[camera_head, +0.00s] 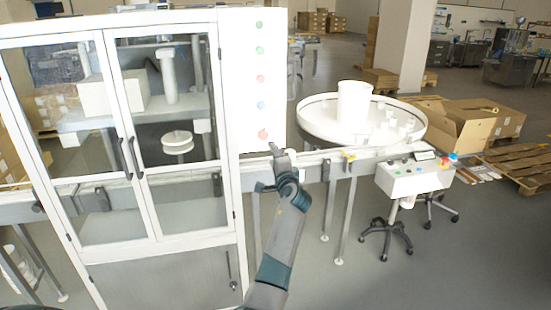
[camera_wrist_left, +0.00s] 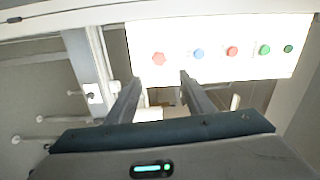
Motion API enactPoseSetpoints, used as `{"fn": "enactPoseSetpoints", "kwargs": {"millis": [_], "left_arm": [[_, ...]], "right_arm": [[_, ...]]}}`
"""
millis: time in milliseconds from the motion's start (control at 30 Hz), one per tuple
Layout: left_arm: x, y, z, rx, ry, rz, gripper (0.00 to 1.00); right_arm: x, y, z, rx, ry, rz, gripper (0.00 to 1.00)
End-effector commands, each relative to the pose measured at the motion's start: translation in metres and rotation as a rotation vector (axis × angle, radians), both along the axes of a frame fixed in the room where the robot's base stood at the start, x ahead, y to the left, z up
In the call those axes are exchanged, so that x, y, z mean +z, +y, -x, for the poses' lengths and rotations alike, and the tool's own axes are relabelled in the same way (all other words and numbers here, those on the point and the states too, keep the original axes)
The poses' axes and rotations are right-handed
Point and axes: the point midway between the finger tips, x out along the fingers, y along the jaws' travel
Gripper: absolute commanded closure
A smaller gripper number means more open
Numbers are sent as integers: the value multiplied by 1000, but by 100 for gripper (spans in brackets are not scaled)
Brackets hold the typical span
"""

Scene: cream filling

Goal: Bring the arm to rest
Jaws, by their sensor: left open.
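My left arm reaches up from the bottom middle of the head view. Its gripper (camera_head: 275,151) is in front of the lower end of a white button panel (camera_head: 240,80), close to the lowest red button (camera_head: 263,134). In the left wrist view the gripper (camera_wrist_left: 160,77) is open, with two dark fingers apart and nothing between them. The panel (camera_wrist_left: 215,70) lies beyond the fingertips there, with the large red button (camera_wrist_left: 158,59) nearly in line with the gap. Whether a finger touches the panel cannot be told. My right gripper is not in view.
A white-framed cabinet (camera_head: 225,190) with closed glass doors stands left of the panel. A conveyor rail (camera_head: 315,165) runs right, past a round white table (camera_head: 310,115) with a white container (camera_head: 354,105). A control box on a wheeled stand (camera_head: 412,180) is at right.

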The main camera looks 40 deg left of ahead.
Motion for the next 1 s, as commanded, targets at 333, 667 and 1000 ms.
{"fn": "enactPoseSetpoints", "kwargs": {"millis": [333, 667, 1000], "left_arm": [[0, 1, 0, -1, 0, 0, 52], [0, 1, 0, -1, 0, 0, 52], [-65, -16, -5, -61, 41, 54, 52]], "right_arm": [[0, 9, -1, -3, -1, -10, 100], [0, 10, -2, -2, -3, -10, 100], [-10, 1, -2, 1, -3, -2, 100]]}}
